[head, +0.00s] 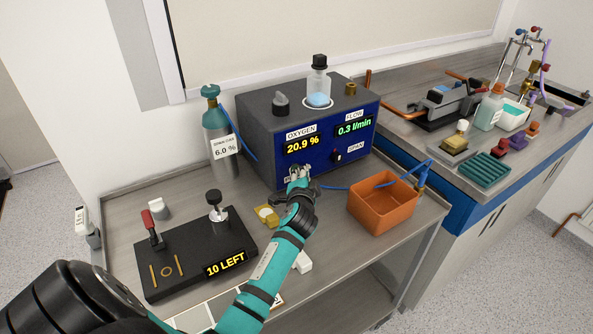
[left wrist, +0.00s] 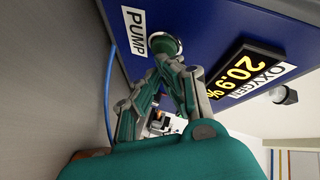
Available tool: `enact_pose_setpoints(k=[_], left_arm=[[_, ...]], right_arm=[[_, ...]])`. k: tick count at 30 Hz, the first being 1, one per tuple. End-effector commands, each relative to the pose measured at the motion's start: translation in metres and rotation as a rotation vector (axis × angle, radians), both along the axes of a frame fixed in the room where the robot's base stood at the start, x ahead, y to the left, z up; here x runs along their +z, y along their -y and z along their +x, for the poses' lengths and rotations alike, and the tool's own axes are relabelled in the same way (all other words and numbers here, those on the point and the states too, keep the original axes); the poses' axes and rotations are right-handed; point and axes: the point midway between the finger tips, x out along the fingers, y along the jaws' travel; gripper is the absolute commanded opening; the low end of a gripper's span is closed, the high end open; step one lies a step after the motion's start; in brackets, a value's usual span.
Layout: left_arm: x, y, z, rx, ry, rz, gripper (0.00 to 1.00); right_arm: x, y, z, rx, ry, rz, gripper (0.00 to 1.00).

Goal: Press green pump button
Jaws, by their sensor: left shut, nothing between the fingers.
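The blue-fronted analyser box (head: 362,138) stands on the bench and shows 20.9 % oxygen and 0.3 l/min flow. My left gripper (head: 299,172) is at its lower front, hiding the pump button in the head view. In the left wrist view, the PUMP label (left wrist: 133,32) is on the blue panel beside a pale round button rim (left wrist: 180,46). My left gripper (left wrist: 165,55) is shut and empty, with its tips at that rim. My right gripper is out of view.
An orange bin (head: 381,208) stands right of my left gripper, with a blue hose near it. A black fixture (head: 180,265) marked "10 LEFT" is at the left. A gas cylinder (head: 217,165) stands beside the analyser. A steel counter (head: 405,135) adjoins on the right.

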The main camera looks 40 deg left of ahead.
Motion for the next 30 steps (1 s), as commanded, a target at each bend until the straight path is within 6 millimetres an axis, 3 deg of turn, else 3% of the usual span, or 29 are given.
enact_pose_setpoints(k=[13, 30], left_arm=[[0.0001, -0.0064, 0.0021, 0.002, -0.002, 0.001, 0.0], [-0.0006, 0.0023, -0.0018, 0.001, -0.001, 0.001, 0.0]], right_arm=[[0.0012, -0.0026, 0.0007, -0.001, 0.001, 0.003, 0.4], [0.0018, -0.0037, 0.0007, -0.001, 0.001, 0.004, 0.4]])
